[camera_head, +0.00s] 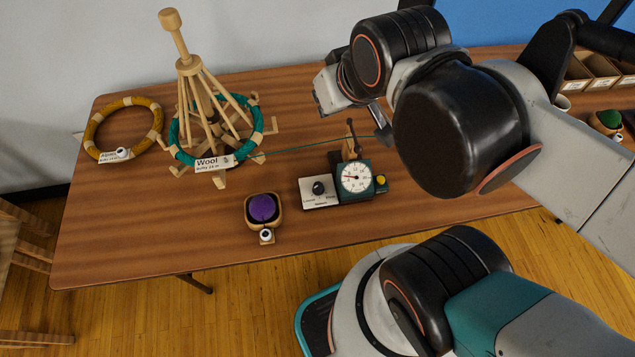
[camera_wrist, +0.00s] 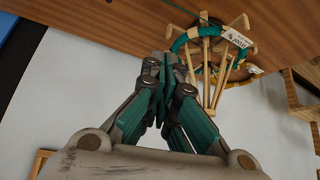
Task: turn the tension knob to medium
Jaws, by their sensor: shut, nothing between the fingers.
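The tension knob (camera_head: 318,187) is a small black knob on a pale plate (camera_head: 322,203) with printed labels, on the table in the head view. The labels are too small to read surely, and I cannot tell the knob's setting. Beside it on the right stands a dark green device with a round white dial (camera_head: 356,177) and a yellow knob (camera_head: 381,180). In the wrist view my gripper (camera_wrist: 168,58) is shut and empty, with its fingertips together. In the head view my arm hides most of it. It is apart from the knob, which does not show in the wrist view.
A wooden yarn swift (camera_head: 205,100) holds a teal skein labelled Wool; a teal strand runs right from it. A mustard skein (camera_head: 93,120) lies at the left. A wooden bowl (camera_head: 249,206) holds a purple ball. The front left of the wooden table (camera_head: 130,235) is clear.

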